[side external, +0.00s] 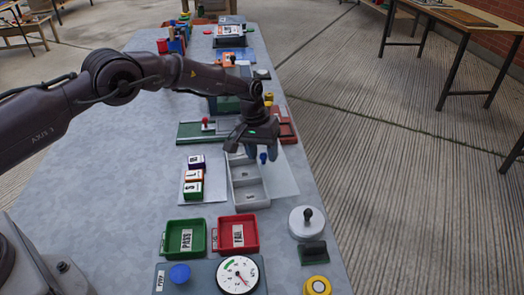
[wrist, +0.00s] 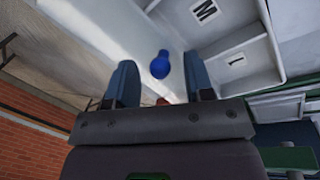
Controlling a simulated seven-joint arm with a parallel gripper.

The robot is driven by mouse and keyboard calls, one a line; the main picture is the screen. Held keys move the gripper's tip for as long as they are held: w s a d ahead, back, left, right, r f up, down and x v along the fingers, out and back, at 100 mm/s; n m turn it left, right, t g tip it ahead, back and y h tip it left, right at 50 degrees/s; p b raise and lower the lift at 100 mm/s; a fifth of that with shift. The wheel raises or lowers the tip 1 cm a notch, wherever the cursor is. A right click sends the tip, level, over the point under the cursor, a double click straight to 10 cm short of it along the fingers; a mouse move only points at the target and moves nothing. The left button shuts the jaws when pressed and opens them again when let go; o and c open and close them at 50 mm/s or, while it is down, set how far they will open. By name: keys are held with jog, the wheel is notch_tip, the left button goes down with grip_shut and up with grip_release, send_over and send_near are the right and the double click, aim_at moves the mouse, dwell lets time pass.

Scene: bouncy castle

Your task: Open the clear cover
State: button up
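A pale tray with several compartments (side external: 248,190) stands mid-table, and its labelled compartments show at the upper right of the wrist view (wrist: 230,45). I cannot make out the outline of a clear cover. A small blue knob (side external: 263,158) is at the tray's right side; it also shows in the wrist view (wrist: 160,67), beyond and between my fingertips. My gripper (side external: 261,153) is over the tray's far end. In the wrist view its two blue fingers (wrist: 160,82) are apart with a gap around the knob. I see no contact with it.
Lettered blocks (side external: 194,177) lie left of the tray. Green (side external: 185,238) and red (side external: 237,234) bins, a dial (side external: 238,274) and a white disc with a black knob (side external: 306,222) are nearer. A green panel with a red-topped lever (side external: 206,125) stands behind. Bare table lies at left.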

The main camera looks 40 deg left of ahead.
notch_tip(320, 180, up, 13)
jog(key=a, duration=0.2)
jog(key=shift+s+a+f, duration=0.15)
jog(key=shift+s+a, duration=0.05)
jog(key=shift+s, duration=0.15)
jog(key=s+a+r+m+t, duration=0.1)
jog(key=s+r, duration=0.4)
jog(key=s, duration=0.7)
jog(key=s+a+r+m+t+y, duration=0.1)
jog(key=s+r, duration=0.5)
jog(key=s, duration=0.7)
jog(key=s+a+r+m+t+y, duration=0.1)
jog(key=s+a+r+t, duration=0.2)
jog(key=s, duration=0.9)
notch_tip(320, 180, up, 3)
jog(key=shift+s+a+r, duration=0.2)
jog(key=shift+a, duration=0.15)
